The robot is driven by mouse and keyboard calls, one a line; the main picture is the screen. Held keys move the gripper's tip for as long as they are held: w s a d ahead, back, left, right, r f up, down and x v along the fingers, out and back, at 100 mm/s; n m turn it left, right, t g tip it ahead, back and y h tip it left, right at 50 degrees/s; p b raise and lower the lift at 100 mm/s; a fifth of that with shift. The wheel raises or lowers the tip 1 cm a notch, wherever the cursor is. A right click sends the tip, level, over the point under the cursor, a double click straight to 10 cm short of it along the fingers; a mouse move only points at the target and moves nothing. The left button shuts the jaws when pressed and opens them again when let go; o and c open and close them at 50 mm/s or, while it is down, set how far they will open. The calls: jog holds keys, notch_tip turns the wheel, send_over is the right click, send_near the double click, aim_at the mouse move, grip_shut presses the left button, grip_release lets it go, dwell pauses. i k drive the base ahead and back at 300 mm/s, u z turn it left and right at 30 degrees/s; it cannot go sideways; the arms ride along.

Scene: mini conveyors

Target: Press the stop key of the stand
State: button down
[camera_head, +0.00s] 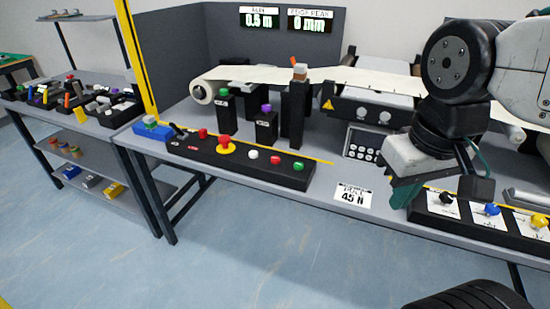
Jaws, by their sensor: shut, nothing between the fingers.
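A long black control box (178,150) lies along the front of the bench. From left to right it carries a lever (179,131), a red key (203,132), a large red mushroom button (224,140) on a yellow ring, a white key (253,154), another red key (275,160) and a green key (298,166). Their labels are too small to read, so I cannot tell which is the stop key. My gripper (403,194) is shut and empty, fingers pointing down, right of the box and apart from its keys. The fingertips show only partly.
A black panel with several coloured knobs (432,212) is at the right. Black posts (294,115) with coloured tops stand behind the control box, before a pale belt (258,75). A keypad unit (363,143) stands near my gripper.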

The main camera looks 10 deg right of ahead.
aim_at(274, 160)
jog(key=u, duration=0.05)
jog(key=k, duration=0.5)
jog(key=u, duration=1.7)
jog(key=i, duration=1.3)
jog(key=z, duration=2.35)
